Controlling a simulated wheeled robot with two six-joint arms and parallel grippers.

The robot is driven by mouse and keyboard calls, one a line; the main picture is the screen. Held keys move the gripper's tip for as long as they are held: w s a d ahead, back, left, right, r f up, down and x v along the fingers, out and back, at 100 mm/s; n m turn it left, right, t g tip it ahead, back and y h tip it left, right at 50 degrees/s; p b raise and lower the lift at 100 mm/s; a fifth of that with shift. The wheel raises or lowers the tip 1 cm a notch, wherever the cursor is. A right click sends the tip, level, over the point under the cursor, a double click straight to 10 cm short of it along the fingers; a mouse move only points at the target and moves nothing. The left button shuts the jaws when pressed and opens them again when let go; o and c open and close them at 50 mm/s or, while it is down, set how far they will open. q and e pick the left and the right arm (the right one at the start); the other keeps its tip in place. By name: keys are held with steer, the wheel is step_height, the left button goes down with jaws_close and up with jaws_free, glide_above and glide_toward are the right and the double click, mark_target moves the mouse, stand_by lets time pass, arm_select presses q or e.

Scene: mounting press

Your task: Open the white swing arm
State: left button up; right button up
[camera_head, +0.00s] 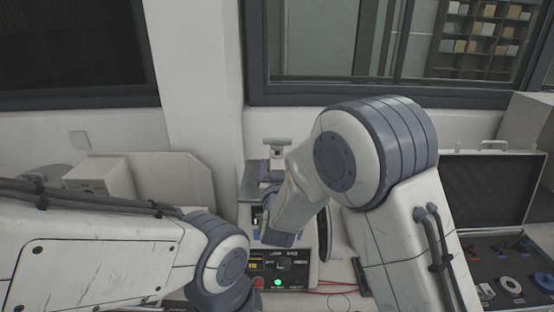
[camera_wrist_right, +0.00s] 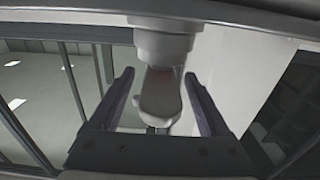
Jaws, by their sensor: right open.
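The mounting press stands in front of me, with its dark control panel (camera_head: 285,266) low in the middle of the head view. A white part that looks like the swing arm (camera_head: 277,142) shows at its top, partly hidden behind my right arm. In the right wrist view, the white swing arm (camera_wrist_right: 160,98) hangs from a round white post and its end lies between the fingers. My right gripper (camera_wrist_right: 159,76) is open, with a finger on each side of it and gaps visible. In the head view this gripper (camera_head: 271,174) is small and partly covered. My left gripper is not visible.
A green light (camera_head: 278,283) glows on the panel. An open case (camera_head: 505,265) with small parts stands at the right. Red cables (camera_head: 335,290) lie between press and case. A white box (camera_head: 100,178) stands at the left. The wall and windows are close behind.

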steer(key=shift+w, duration=0.4)
jaws_close()
stand_by(1.2)
